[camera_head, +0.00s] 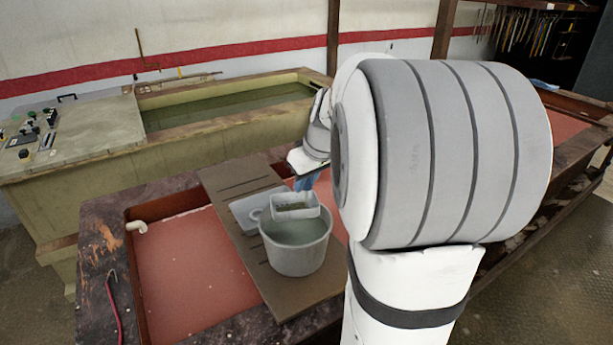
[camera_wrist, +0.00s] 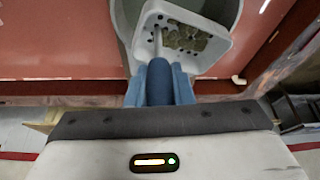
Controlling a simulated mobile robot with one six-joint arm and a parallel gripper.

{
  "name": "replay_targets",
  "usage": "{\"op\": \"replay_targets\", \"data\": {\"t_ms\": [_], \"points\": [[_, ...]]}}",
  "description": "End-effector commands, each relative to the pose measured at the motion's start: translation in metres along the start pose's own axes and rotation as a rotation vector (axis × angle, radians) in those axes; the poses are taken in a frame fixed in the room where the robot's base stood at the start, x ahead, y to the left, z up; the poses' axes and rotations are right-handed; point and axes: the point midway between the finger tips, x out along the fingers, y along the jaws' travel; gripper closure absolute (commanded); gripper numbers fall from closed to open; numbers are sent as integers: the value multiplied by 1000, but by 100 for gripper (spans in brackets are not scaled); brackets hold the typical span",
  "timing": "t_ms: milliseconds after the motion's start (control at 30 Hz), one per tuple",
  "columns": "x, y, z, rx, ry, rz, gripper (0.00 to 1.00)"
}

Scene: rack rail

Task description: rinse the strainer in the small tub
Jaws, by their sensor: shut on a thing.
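The strainer (camera_head: 295,207) is a white, square basket with dark greenish matter in it. It is over the small tub (camera_head: 305,263), a light grey round bucket holding cloudy water, at its far rim. Whether it touches the rim or water I cannot tell. In the wrist view the strainer (camera_wrist: 190,38) shows holes and greenish bits inside, with the tub (camera_wrist: 232,12) beneath it. My gripper (camera_wrist: 160,82) is shut on the strainer's blue handle (camera_wrist: 158,78).
The tub stands on a brown board (camera_head: 235,185) across a red-lined basin (camera_head: 190,275). A pale flat block or container (camera_head: 250,210) lies behind the tub. A long tank (camera_head: 230,105) of greenish water stands at the back, with a control panel (camera_head: 35,135) to its left.

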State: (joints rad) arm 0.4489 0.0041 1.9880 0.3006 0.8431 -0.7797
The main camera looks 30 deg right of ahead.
Motion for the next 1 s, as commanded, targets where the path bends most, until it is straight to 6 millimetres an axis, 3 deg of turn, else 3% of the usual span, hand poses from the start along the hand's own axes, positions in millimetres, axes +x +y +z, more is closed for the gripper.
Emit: {"op": "replay_targets", "data": {"t_ms": [700, 1000], "points": [[70, 1, 30, 2, 0, 1, 100], [89, 1, 38, 3, 0, 1, 100]]}}
